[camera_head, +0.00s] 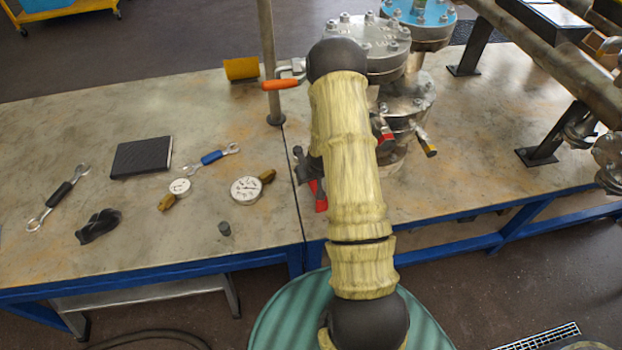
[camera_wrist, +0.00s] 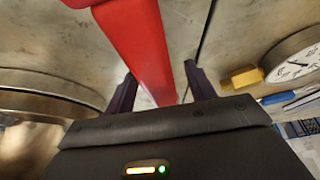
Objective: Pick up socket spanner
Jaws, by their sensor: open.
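A red bar-shaped thing, apparently the socket spanner (camera_head: 320,197), shows at the table seam in the head view, partly hidden behind my arm. In the wrist view the red bar (camera_wrist: 136,45) is large and runs from the top edge down between the fingers of my gripper (camera_wrist: 160,85). The fingers are apart, one on each side of the bar, with a visible gap on the right side. I cannot tell how far above the bar they are. In the head view my gripper (camera_head: 302,165) is a dark shape left of my arm, mostly hidden.
A flanged vessel (camera_head: 405,105) with valves stands close on the right. To the left lie a pressure gauge (camera_head: 246,189), a smaller gauge (camera_head: 180,187), a blue-handled spanner (camera_head: 212,157), a black-handled spanner (camera_head: 58,197) and a black box (camera_head: 141,157). A vertical post (camera_head: 268,60) stands behind.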

